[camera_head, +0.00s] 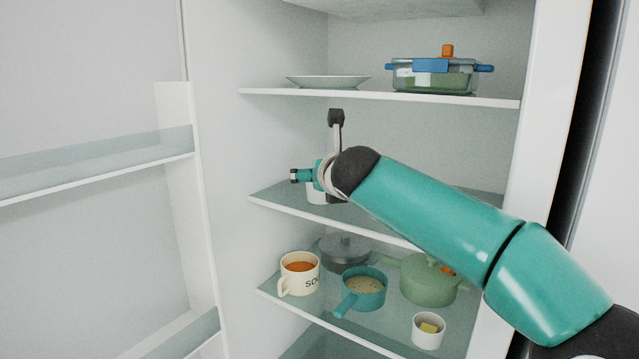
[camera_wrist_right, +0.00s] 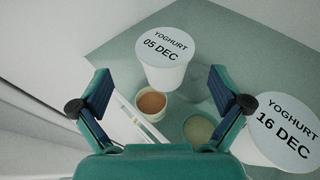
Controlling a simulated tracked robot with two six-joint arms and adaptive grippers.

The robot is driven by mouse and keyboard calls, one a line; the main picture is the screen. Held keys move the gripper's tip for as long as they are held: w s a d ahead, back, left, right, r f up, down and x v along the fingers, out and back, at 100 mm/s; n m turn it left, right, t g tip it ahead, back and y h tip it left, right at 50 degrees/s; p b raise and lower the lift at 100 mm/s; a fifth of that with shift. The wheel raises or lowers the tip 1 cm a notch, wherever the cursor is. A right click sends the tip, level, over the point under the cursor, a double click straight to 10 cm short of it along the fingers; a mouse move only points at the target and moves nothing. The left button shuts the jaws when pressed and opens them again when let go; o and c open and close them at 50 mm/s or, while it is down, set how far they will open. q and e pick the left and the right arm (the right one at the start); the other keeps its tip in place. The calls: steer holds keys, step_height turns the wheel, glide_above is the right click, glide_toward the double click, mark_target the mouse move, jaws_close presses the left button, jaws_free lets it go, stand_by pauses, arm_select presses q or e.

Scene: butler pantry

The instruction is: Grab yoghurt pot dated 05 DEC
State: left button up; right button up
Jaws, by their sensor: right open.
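The yoghurt pot dated 05 DEC (camera_wrist_right: 167,47) is white, with its printed lid facing the camera in the right wrist view. It stands upright on the glass shelf (camera_wrist_right: 115,55). A second yoghurt pot, dated 16 DEC (camera_wrist_right: 283,125), stands to the lower right, outside my right finger. My right gripper (camera_wrist_right: 160,73) is open and empty, its fingers spread either side of the view, with the 05 DEC pot centred in line with the gap. In the head view my right gripper (camera_head: 308,177) is at the middle shelf, and my arm hides most of that shelf. My left gripper is not in view.
The lower shelf holds a soup mug (camera_head: 299,272), a teal saucepan (camera_head: 365,287), a dark pot (camera_head: 345,250), a green pot (camera_head: 428,283) and a small white bowl (camera_head: 428,331). Above are a plate (camera_head: 327,82) and a glass container (camera_head: 437,76). The cabinet wall (camera_head: 220,150) stands close left.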

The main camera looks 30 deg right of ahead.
steer(key=p+x, duration=0.1)
steer(key=x, duration=0.1)
steer(key=p+x, duration=0.1)
steer(key=x, duration=0.2)
steer(key=shift+d+r, duration=0.2)
steer(key=shift+d, duration=0.15)
steer(key=c, duration=1.2)
steer(key=shift+c, duration=0.7)
steer(key=shift+r, duration=0.1)
